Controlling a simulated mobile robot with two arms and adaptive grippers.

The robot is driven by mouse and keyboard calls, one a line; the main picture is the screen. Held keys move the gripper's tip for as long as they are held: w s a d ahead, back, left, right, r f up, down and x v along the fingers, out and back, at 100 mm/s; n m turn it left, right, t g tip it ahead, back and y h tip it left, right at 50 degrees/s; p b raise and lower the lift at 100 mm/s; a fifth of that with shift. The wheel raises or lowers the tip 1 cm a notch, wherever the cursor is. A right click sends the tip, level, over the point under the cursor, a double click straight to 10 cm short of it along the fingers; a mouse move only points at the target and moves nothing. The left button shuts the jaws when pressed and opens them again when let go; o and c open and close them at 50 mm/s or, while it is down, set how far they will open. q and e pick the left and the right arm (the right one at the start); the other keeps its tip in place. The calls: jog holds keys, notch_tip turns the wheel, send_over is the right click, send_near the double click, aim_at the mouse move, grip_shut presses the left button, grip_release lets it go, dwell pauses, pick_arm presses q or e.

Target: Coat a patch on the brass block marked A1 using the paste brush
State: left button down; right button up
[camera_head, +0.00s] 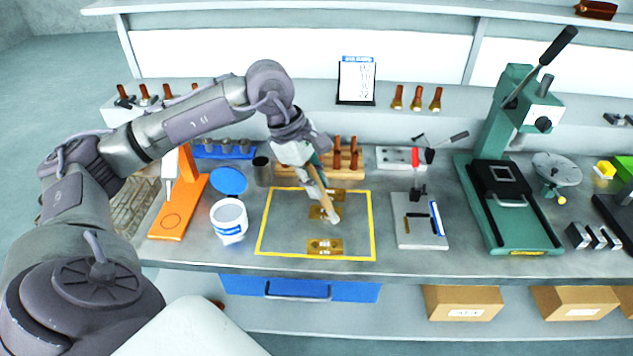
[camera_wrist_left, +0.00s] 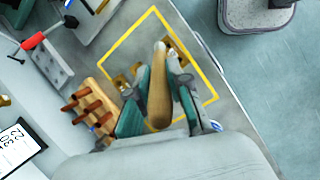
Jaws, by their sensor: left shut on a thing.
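My left gripper (camera_head: 314,174) is shut on the wooden handle of the paste brush (camera_head: 323,196). The handle (camera_wrist_left: 159,92) also shows between the fingers (camera_wrist_left: 158,88) in the left wrist view. Another brass block (camera_head: 325,246) lies nearer the front edge, and one (camera_head: 335,194) lies behind, partly hidden by the gripper. The block markings are too small to read. A white tub (camera_head: 229,220) stands open left of the yellow outline. My right gripper is out of view.
A wooden rack (camera_head: 349,172) with brown-handled tools is behind the yellow outline (camera_head: 374,226). A grey plate fixture (camera_head: 420,233) and a green press (camera_head: 512,215) stand to the right.

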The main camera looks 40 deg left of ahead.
pick_arm(q)
jog(key=shift+f, duration=0.1)
dwell(0.5)
jog(key=shift+w+d+f+b, duration=0.3)
jog(key=shift+w+d+f, duration=0.05)
jog(key=shift+f, duration=0.1)
